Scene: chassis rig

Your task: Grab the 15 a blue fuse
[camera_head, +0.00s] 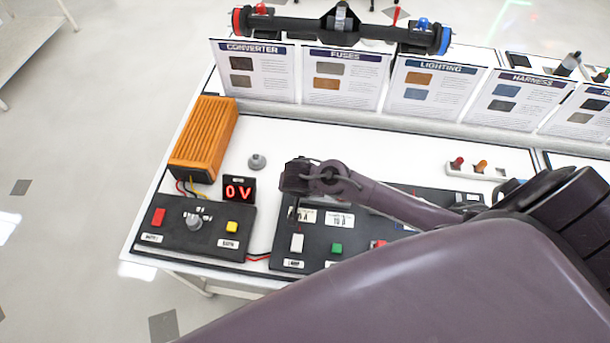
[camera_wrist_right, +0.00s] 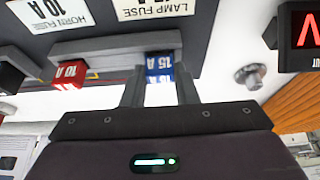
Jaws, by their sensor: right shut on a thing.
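The blue fuse (camera_wrist_right: 159,66), marked 15 A, shows upside down in the right wrist view. It sits at the edge of a grey holder bar (camera_wrist_right: 100,50) on the dark panel. My right gripper (camera_wrist_right: 158,75) is shut on it, with one finger on each side. In the head view my right gripper (camera_head: 295,200) is over the left part of the fuse panel (camera_head: 318,245), and the blue fuse is hidden there. My left gripper is not in view.
A red 10 A fuse (camera_wrist_right: 69,75) sits on the same bar. The 0 V display (camera_head: 239,190), switch panel (camera_head: 190,228), grey knob (camera_head: 257,161) and orange converter (camera_head: 203,138) stand left of my gripper. Upright cards (camera_head: 345,78) line the back.

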